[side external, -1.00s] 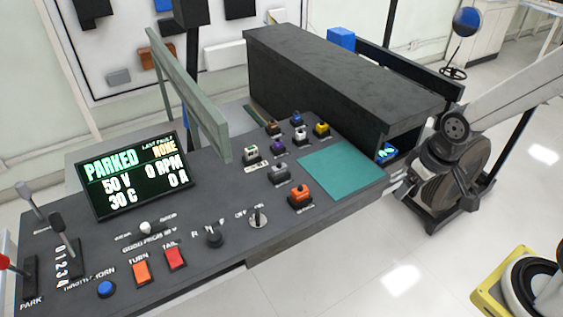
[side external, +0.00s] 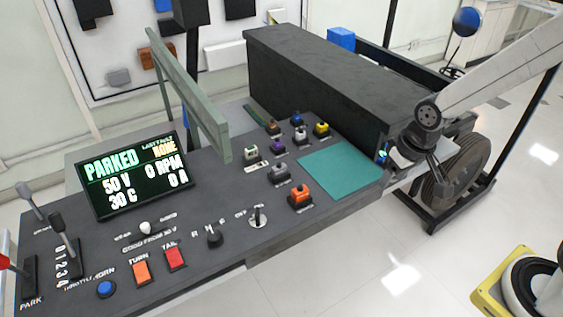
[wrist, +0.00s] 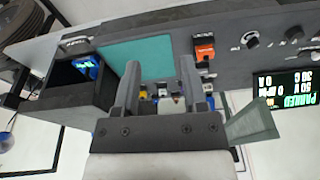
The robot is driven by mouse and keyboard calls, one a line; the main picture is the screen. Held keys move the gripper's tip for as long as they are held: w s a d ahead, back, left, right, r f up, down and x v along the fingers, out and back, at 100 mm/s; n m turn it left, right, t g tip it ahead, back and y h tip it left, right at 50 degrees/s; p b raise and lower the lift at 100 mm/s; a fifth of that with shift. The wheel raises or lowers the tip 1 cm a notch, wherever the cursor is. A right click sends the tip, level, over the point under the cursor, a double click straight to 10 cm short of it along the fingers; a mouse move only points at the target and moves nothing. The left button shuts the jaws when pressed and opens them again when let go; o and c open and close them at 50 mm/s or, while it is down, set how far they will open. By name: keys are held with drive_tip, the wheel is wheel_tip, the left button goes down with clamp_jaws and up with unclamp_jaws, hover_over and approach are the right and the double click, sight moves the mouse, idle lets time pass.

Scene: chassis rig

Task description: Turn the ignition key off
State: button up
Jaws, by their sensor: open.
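The ignition key (side external: 258,214) stands upright in a pale round switch near the front edge of the dark console. Its label beside it is too small to read fully. In the wrist view the key (wrist: 250,39) appears small at the upper right, beyond the orange connector. My gripper (wrist: 159,72) is open and empty, its two dark fingers spread apart. It is well away from the key, off the console's right end in the side view, where its fingers are hard to make out.
An orange connector (side external: 301,196) and a teal mat (side external: 341,170) lie between the key and my arm. A black selector knob (side external: 214,236) is left of the key. A long black box (side external: 340,85) rises behind. The screen (side external: 134,174) reads PARKED, 50 V, 0 RPM.

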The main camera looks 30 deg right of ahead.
drive_tip(key=w+a+f+m, duration=0.1)
drive_tip(key=w+a+m, duration=0.1)
drive_tip(key=w+a, duration=0.45)
drive_tip(key=m+g, duration=0.2)
drive_tip(key=m, duration=0.1)
hover_over(257, 213)
wheel_tip(257, 213, down, 8)
drive_tip(key=shift+f, duration=0.1)
drive_tip(key=shift+f, duration=3.85)
clamp_jaws()
